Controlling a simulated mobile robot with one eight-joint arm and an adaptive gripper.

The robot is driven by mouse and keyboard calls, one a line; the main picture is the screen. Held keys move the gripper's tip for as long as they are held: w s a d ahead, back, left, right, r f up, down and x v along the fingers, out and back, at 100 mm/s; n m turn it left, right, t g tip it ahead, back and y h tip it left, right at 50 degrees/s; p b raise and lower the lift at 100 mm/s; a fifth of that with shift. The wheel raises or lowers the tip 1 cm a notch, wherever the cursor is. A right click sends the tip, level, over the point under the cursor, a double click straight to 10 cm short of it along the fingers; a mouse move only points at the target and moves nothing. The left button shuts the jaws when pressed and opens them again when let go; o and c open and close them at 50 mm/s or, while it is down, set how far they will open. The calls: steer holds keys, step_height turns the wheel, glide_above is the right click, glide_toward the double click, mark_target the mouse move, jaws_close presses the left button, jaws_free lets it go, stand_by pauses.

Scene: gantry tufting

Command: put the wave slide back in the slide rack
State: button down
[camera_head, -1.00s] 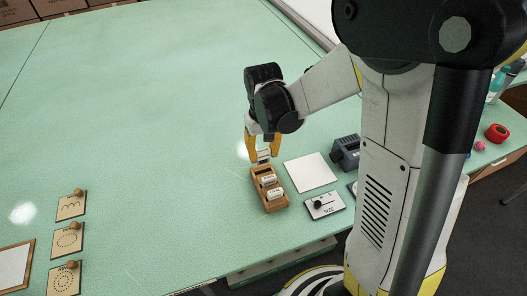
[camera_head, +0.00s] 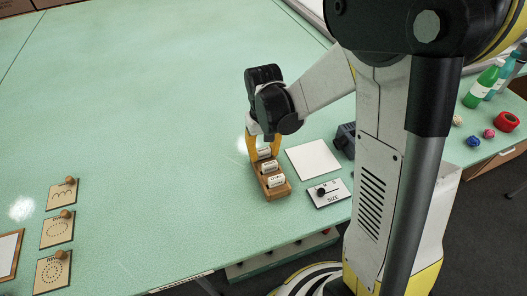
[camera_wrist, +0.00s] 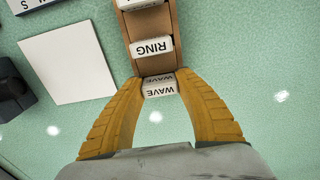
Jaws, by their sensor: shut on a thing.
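The wave slide (camera_wrist: 158,88) is a small white block marked WAVE, between my gripper's yellow fingers in the wrist view. In the head view the wave slide (camera_head: 264,153) is at the far end of the wooden slide rack (camera_head: 277,192). My gripper (camera_wrist: 160,84) is shut on it, and it shows from the side in the head view (camera_head: 264,147). The slide appears to be down in the end slot, though its bottom is hidden. The rack (camera_wrist: 128,45) also holds the RING slide (camera_wrist: 152,48) and one more white slide (camera_head: 276,181).
A white square sheet (camera_head: 313,160), a SIZE plate with a black knob (camera_head: 330,193) and a dark grey device (camera_head: 345,140) are right of the rack. Knobbed pattern boards (camera_head: 57,230) stand at the table's left. The green table between is clear.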

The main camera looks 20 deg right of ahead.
steer(key=c, duration=0.8)
jaws_free()
steer(key=shift+c, duration=0.2)
step_height(320, 180, up, 12)
